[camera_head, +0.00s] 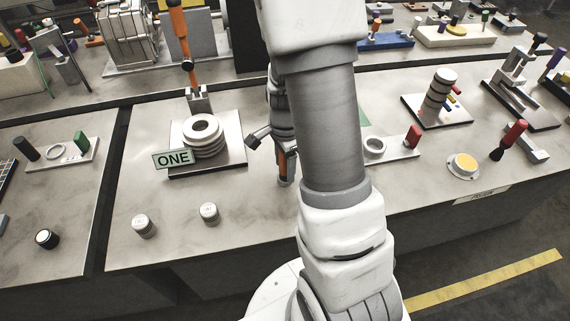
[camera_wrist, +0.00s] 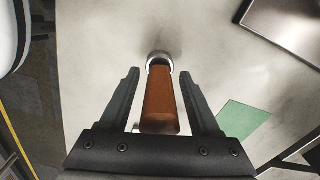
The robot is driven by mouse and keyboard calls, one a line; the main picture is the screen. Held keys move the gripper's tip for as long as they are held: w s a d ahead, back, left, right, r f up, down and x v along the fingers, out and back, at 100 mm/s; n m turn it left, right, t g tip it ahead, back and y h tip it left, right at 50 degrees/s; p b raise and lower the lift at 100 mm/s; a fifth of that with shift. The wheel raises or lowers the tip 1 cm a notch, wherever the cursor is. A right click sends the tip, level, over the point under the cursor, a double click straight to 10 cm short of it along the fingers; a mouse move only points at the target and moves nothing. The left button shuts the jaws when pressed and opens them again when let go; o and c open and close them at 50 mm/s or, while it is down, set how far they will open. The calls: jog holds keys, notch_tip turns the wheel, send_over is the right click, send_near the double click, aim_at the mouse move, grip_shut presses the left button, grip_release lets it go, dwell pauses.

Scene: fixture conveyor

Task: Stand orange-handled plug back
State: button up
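The orange-handled plug (camera_head: 283,166) stands about upright on the grey table, just left of my arm, which partly hides it. In the wrist view the orange handle (camera_wrist: 161,100) points up toward the camera, with its round metal end (camera_wrist: 159,58) down at the table top. My gripper (camera_wrist: 160,76) is open, one finger on each side of the handle, with gaps showing on both sides. In the head view a dark part of my gripper (camera_head: 260,138) shows beside the plug's upper part.
Two small metal cylinders (camera_head: 143,226) (camera_head: 209,213) stand near the front. A green patch (camera_wrist: 241,119) lies right of the plug. The table around the plug's foot is clear.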

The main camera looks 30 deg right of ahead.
jog(key=shift+o, duration=0.3)
notch_tip(320, 180, up, 18)
jog(key=p, duration=0.3)
jog(key=shift+f, duration=0.25)
jog(key=s+a+r+n+t, duration=0.5)
jog(key=s+a+r+n, duration=0.5)
jog(key=n, duration=0.8)
jog(key=shift+s+a+r+t, duration=0.3)
jog(key=shift+s+r, duration=0.4)
jog(key=shift+s, duration=0.5)
